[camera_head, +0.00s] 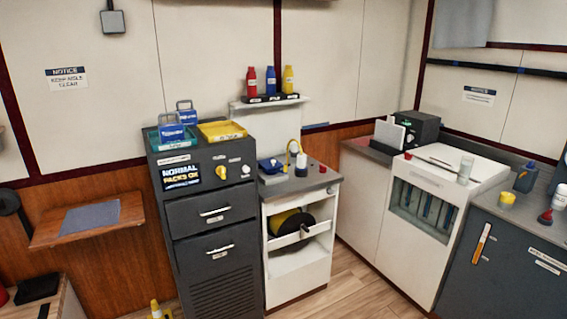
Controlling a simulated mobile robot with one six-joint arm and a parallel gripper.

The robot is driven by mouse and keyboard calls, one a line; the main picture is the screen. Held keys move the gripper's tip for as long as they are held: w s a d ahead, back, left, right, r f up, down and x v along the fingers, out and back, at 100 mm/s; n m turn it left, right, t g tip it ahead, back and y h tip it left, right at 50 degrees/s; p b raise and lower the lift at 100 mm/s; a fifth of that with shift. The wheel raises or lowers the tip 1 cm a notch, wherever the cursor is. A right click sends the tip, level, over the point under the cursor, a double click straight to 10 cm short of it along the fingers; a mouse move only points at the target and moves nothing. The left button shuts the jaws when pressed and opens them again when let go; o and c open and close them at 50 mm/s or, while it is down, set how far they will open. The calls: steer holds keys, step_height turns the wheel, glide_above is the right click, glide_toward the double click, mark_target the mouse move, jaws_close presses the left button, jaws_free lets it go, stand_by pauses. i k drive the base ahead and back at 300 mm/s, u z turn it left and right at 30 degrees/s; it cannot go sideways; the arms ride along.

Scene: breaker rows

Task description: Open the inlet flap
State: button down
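I cannot make out a part clearly marked as the inlet flap. A small grey wall box (113,22) with a dark fitting on top is mounted at the upper left; I cannot tell whether it has a flap. The dark cabinet (212,220) has two drawers with light handles, both shut, a yellow knob (220,171) and a display reading "NORMAL PACKS OK" (181,174). The white machine (425,200) at right has a dark slotted window on its front. My gripper is not in view.
A white cart (300,225) with a cable reel stands beside the dark cabinet. A grey counter cabinet (510,262) is at far right. Red, blue and yellow bottles (270,80) stand on a shelf. A wooden wall shelf (88,219) juts out at left.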

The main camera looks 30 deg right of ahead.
mark_target(271, 164)
steer(key=u, duration=0.1)
steer(key=i, duration=0.95)
steer(key=z, duration=0.05)
